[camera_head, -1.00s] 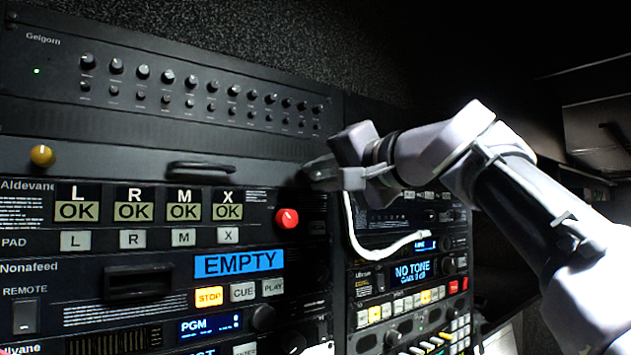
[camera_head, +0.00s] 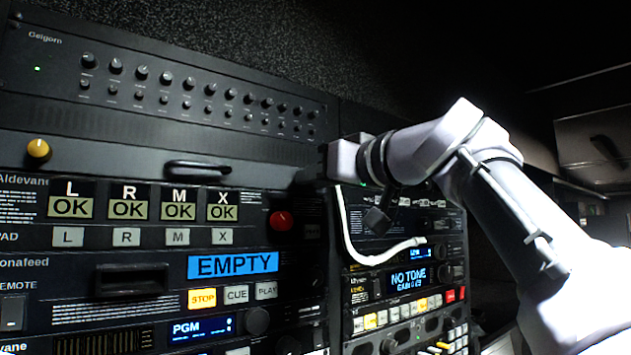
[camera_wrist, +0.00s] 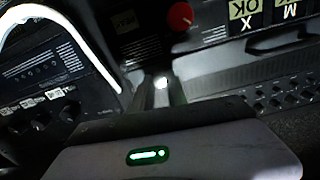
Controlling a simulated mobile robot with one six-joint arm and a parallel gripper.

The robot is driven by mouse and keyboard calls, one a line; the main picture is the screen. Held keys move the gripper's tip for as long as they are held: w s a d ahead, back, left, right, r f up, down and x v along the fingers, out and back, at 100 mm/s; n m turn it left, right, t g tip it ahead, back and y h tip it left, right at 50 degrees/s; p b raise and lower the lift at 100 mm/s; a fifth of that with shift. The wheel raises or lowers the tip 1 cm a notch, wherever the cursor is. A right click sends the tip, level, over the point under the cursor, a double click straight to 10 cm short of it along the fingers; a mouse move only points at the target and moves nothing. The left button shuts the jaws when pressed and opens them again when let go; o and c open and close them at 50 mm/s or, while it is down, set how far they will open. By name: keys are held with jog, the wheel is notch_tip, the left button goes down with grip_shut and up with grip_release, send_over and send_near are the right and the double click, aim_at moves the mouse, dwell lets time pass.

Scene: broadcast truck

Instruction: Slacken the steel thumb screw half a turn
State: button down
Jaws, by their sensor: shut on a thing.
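The steel thumb screw (camera_wrist: 161,82) shows as a small bright round head in the wrist view, between my two fingers. My gripper (camera_wrist: 162,90) is shut on it, with one finger on each side. In the head view my gripper (camera_head: 312,174) is at the right end of the dark drawer panel (camera_head: 100,160), and it hides the screw there. How far the screw is turned cannot be told.
A brass-coloured knob (camera_head: 38,150) is at the panel's left end, with a black handle (camera_head: 197,170) between. A red knob (camera_head: 281,221) is just below my gripper. A white cable (camera_head: 350,240) loops beneath my wrist. Small knobs (camera_head: 200,95) line the unit above.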

jog(key=shift+n, duration=1.6)
jog(key=c, duration=1.4)
grip_release()
jog(key=shift+c, duration=0.2)
jog(key=shift+o, duration=0.7)
jog(key=shift+w+a, duration=0.1)
jog(key=shift+w, duration=0.05)
jog(key=b+v, duration=0.5)
jog(key=v, duration=1.2)
jog(key=shift+s, duration=0.3)
